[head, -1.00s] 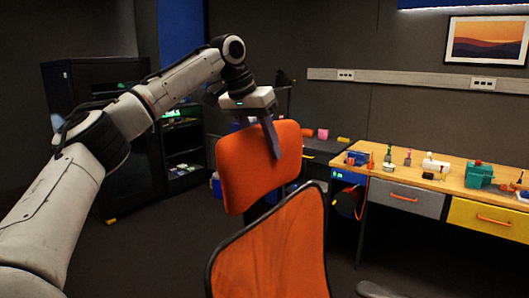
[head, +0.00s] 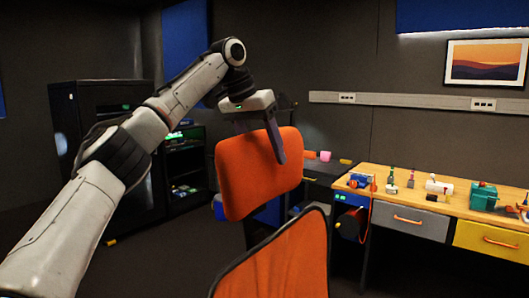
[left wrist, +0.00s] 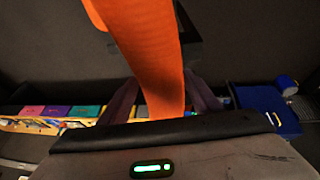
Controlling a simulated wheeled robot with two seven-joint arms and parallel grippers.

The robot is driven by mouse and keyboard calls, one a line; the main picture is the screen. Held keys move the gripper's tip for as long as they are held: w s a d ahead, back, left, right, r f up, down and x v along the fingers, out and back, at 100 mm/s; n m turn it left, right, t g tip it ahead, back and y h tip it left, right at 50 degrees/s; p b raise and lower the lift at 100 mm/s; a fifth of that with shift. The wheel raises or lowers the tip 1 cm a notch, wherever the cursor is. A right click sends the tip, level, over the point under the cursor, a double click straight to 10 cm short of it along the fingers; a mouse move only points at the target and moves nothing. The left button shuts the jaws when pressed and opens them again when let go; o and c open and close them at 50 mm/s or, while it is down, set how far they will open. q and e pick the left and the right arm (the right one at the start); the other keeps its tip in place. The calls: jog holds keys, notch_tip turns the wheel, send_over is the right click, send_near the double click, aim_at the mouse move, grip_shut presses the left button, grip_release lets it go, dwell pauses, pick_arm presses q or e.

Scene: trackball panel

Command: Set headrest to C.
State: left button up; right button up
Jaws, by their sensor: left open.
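The orange headrest (head: 245,180) of the office chair stands above the chair's orange mesh backrest (head: 285,265). My left gripper (head: 262,145) is over the headrest's top edge. One finger hangs down in front of the headrest and the other is hidden behind it. In the left wrist view, the headrest (left wrist: 150,50) runs between the two spread fingers of the gripper (left wrist: 165,98). The jaws are open; whether a finger touches the headrest I cannot tell. No letter marks for headrest positions can be seen. My right gripper is not in view.
A wooden workbench (head: 400,186) with tools, a grey drawer (head: 415,218) and a yellow drawer (head: 490,240) stands at the right. A dark cabinet (head: 95,150) stands at the back left. Dark open floor lies left of the chair.

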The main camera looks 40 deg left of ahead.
pick_arm(q)
jog(key=v, duration=1)
jog(key=shift+r, duration=0.2)
jog(key=shift+f, duration=0.1)
